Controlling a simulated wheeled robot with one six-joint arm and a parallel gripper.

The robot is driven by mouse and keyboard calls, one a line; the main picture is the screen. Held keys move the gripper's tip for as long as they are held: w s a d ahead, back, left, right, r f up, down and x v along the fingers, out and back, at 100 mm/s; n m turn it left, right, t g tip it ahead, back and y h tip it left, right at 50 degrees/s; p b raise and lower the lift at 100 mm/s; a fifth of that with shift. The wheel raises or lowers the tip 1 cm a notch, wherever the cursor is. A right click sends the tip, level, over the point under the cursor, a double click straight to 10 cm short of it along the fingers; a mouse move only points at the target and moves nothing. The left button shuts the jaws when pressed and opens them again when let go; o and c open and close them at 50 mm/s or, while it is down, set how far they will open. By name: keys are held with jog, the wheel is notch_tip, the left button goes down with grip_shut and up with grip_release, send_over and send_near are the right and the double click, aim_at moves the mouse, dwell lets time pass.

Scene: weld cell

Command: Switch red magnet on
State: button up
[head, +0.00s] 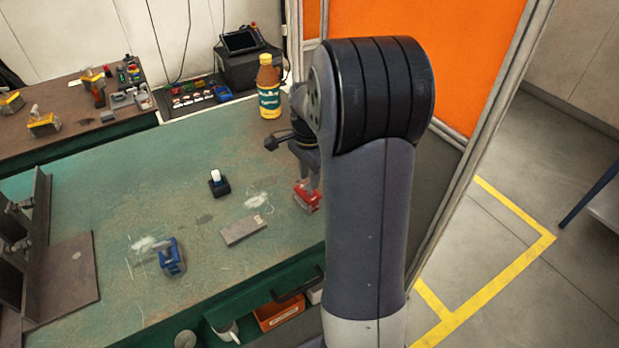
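The red magnet (308,197) stands on the green workbench (110,205), at the right part of its top, close beside my arm. My gripper (311,182) points down right at the top of the red magnet. My arm hides part of the gripper. I cannot tell whether the fingers touch the magnet or its switch, or how far apart they are. The position of the red magnet's switch cannot be made out. A blue magnet (171,258) with a grey handle stands at the front left of the bench.
A small black block with a white top (218,183) and a flat grey bar (243,230) lie mid-bench. Dark steel plates (65,275) are at left. An orange bin (279,312) sits below the bench top.

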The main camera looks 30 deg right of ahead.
jog(key=shift+w+d+f, duration=0.2)
jog(key=shift+d+f, duration=0.05)
jog(key=shift+f, duration=0.5)
jog(key=shift+c, duration=0.3)
grip_shut()
